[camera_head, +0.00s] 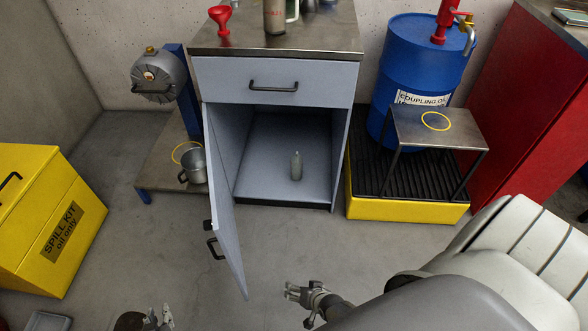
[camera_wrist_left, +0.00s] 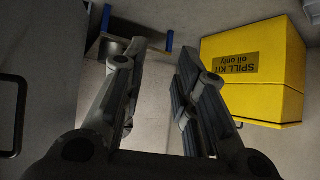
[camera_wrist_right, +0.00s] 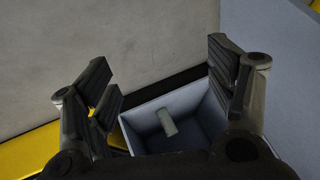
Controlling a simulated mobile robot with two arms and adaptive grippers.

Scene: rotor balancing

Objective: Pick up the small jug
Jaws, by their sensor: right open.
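A small grey metal jug (camera_head: 194,165) with a side handle stands on the low platform left of the cabinet, by a yellow ring. A grey-green bottle-like container (camera_head: 296,166) stands upright inside the open cabinet; it also shows in the right wrist view (camera_wrist_right: 167,122). My left gripper (camera_head: 158,318) is at the bottom edge of the head view, apart from the jug; its fingers are spread and empty in the left wrist view (camera_wrist_left: 160,58). My right gripper (camera_head: 298,293) is open and empty in front of the cabinet; its fingers also show in the right wrist view (camera_wrist_right: 162,75).
The cabinet door (camera_head: 226,205) stands open toward me, between my grippers. A grey round machine (camera_head: 160,75) stands above the platform (camera_head: 150,165). A yellow spill kit box (camera_head: 45,215) is at left. A blue drum (camera_head: 420,65) stands on a yellow-edged grate (camera_head: 400,208).

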